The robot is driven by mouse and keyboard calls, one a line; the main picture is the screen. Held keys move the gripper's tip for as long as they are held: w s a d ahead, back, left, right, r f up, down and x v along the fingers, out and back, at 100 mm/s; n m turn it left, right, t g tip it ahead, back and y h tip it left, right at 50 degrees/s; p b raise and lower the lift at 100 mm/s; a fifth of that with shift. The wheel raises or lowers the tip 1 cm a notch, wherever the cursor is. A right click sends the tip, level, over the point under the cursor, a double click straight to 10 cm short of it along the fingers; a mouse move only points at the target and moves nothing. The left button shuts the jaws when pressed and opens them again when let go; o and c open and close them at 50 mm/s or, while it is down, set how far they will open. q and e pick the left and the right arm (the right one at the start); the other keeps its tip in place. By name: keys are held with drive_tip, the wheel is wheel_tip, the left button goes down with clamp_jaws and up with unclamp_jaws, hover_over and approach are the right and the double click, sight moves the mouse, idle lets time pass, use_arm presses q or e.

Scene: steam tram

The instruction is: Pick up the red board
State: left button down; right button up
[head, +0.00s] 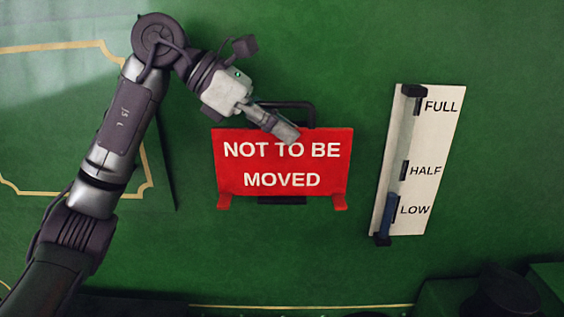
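The red board (282,180) reads "NOT TO BE MOVED" in white letters and is in the middle of the head view, against the green panel. It has a small red foot at each lower corner. A dark handle (312,108) shows above its top edge, and a dark piece shows below its bottom edge. My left gripper (287,132) reaches in from the left, with its fingertips over the board's top edge. I cannot tell whether it touches the board or how far its fingers are apart. My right gripper is not in view.
A white gauge plate (432,150) marked FULL, HALF and LOW, with a dark-and-blue tube, is to the right of the board. The green panel (330,50) is clear above and between them. Dark shapes (495,290) are at the lower right.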

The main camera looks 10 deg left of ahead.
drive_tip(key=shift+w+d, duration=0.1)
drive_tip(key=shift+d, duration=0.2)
